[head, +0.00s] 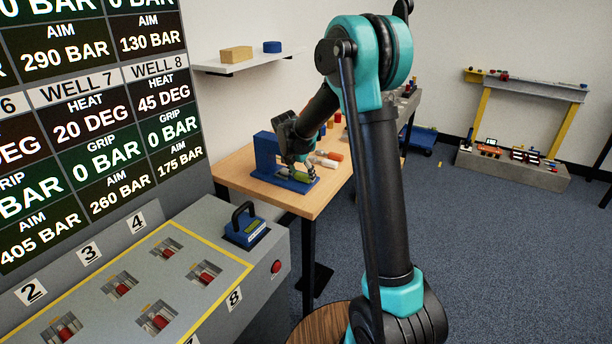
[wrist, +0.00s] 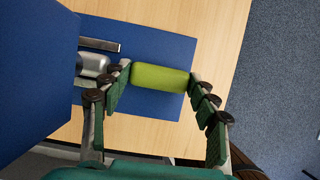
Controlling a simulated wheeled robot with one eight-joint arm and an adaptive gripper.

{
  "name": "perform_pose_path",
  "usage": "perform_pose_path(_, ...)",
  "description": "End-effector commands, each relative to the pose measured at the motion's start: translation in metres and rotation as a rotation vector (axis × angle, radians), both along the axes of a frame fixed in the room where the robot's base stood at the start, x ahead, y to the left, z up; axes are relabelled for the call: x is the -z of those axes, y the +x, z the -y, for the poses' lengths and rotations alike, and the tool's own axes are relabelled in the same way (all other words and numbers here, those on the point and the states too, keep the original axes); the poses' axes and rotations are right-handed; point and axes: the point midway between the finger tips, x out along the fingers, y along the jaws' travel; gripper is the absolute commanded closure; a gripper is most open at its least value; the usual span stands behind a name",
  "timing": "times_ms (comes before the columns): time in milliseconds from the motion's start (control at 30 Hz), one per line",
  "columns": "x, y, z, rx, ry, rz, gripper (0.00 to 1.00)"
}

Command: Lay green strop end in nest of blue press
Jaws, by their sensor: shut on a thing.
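The blue press (head: 266,152) stands on the wooden table, with an upright frame at left and a flat base plate. In the wrist view its blue base (wrist: 160,45) lies below the gripper, and a grey metal part (wrist: 92,65) shows at left. My gripper (head: 300,167) is at the press, over the base. It is shut on the green strop end (wrist: 160,77), a yellow-green cylinder between the fingers (wrist: 160,98). The strop end lies crosswise, right of the grey part. I cannot tell whether it touches the base. The rest of the nest is hidden.
Orange and white pieces (head: 332,157) lie on the table (head: 240,172) right of the press. A grey console (head: 215,300) with several red-handled slots and a blue device (head: 245,228) stands in front. A wall shelf (head: 240,64) hangs behind.

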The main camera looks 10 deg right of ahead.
Motion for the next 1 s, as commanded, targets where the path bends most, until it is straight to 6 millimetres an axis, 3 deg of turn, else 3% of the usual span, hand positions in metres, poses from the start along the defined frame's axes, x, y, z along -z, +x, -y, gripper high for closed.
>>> perform_pose_path(400,0.000,0.002,-0.003,0.000,0.000,0.000,0.73)
perform_pose_path(433,0.000,0.002,-0.003,0.000,0.000,0.000,0.38)
perform_pose_path(600,0.000,0.002,-0.003,0.000,0.000,0.000,0.17)
perform_pose_path(867,-0.001,0.002,-0.004,-0.001,0.002,0.002,0.16)
perform_pose_path(1000,-0.011,-0.001,-0.007,-0.002,0.002,0.003,0.16)
